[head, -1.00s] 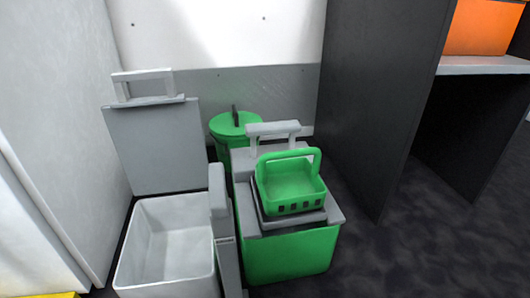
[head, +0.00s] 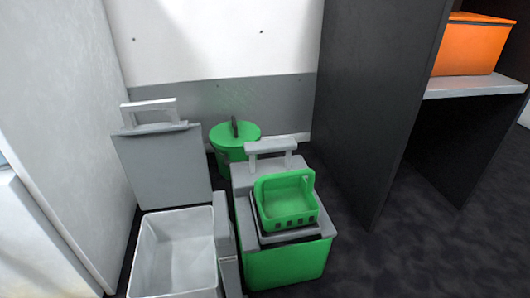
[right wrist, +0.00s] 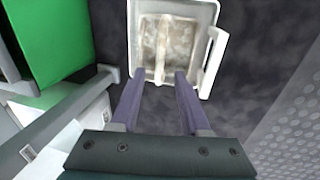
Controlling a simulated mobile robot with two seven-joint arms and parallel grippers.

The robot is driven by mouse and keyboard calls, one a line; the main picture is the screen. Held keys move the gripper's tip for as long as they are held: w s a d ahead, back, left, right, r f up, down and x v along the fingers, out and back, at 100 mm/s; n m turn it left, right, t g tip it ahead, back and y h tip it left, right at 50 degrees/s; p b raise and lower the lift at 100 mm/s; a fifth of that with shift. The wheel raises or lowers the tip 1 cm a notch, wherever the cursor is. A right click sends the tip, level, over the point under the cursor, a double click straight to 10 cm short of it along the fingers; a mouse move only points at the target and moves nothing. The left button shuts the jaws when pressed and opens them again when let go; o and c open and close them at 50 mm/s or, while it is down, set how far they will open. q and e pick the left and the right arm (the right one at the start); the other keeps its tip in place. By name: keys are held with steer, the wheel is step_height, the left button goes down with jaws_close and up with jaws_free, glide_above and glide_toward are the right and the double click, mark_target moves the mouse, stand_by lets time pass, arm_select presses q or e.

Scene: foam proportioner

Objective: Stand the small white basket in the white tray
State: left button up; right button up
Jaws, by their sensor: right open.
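In the right wrist view, a white, shallow rectangular thing (right wrist: 136,45) lies at the top, with a side handle on its right. A pale bar (right wrist: 163,35) runs across its worn, beige-looking inside. I cannot tell whether this is the tray, the small white basket, or one in the other. My right gripper (right wrist: 160,76) is open, its two purple fingers apart, with tips overlapping the near edge of the white thing in the picture. Contact cannot be told. No white basket is recognisable in the head view, and neither gripper shows there.
In the head view, a green basket (head: 288,207) sits on a grey-topped green box (head: 285,264). Left of it stands an open, empty pale bin (head: 178,255) with its lid (head: 163,167) raised. A green lidded bucket (head: 235,135) is behind. A dark partition (head: 365,110) stands right; dark floor is clear.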

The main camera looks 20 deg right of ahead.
step_height(320, 180, up, 13)
steer(key=s+a+m+y+p, duration=0.1)
steer(key=s+m+p, duration=0.15)
steer(key=m, duration=0.45)
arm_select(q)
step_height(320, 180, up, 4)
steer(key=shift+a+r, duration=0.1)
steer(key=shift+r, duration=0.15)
arm_select(e)
steer(key=s+d+r+m+t, duration=0.1)
steer(key=d+r+m, duration=0.5)
steer(key=r, duration=0.2)
steer(key=shift+s+r, duration=0.25)
steer(key=shift+r, duration=0.05)
